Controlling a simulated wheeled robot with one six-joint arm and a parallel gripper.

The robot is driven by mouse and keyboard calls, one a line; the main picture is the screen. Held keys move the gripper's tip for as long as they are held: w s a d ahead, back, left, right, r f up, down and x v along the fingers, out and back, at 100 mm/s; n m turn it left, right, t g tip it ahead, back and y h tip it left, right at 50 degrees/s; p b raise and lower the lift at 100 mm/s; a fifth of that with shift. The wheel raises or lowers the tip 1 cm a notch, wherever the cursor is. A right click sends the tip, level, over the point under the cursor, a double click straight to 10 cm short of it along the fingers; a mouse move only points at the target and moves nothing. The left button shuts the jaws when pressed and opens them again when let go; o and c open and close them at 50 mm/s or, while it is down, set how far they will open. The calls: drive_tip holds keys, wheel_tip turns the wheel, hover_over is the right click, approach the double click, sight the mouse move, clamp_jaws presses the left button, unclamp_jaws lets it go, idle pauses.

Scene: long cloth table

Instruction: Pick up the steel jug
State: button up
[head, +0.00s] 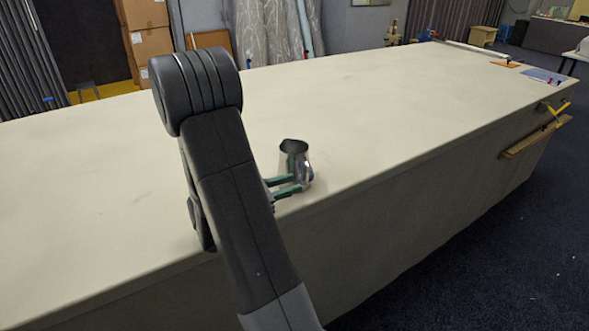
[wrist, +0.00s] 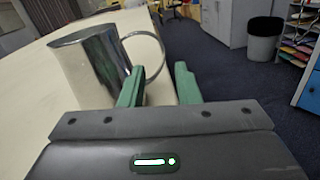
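The steel jug (head: 294,158) stands upright on the cloth table near its front edge, just right of my arm in the head view. In the wrist view the shiny jug (wrist: 92,62) is at the left, with its loop handle reaching right. My gripper (wrist: 159,69) has two green fingers, spread apart. The handle's lower part lies in the gap between them, and the left finger overlaps the jug's right side in view. Whether a finger touches the jug is unclear. In the head view my gripper (head: 297,183) is at the jug's near side.
The pale cloth table (head: 400,110) is bare around the jug, with its front edge close by. A few small items (head: 545,77) lie at its far right end.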

sight(311, 176)
drive_tip(key=shift+s+p+x, duration=0.15)
drive_tip(key=shift+p+x, duration=0.05)
drive_tip(key=shift+x, duration=1.15)
drive_tip(key=shift+s+p+x, duration=0.15)
drive_tip(key=shift+p+x, duration=0.05)
drive_tip(key=shift+x, duration=1.2)
drive_tip(key=shift+w+d+r, duration=0.15)
drive_tip(key=shift+w+d, duration=0.15)
drive_tip(key=shift+d, duration=0.35)
clamp_jaws()
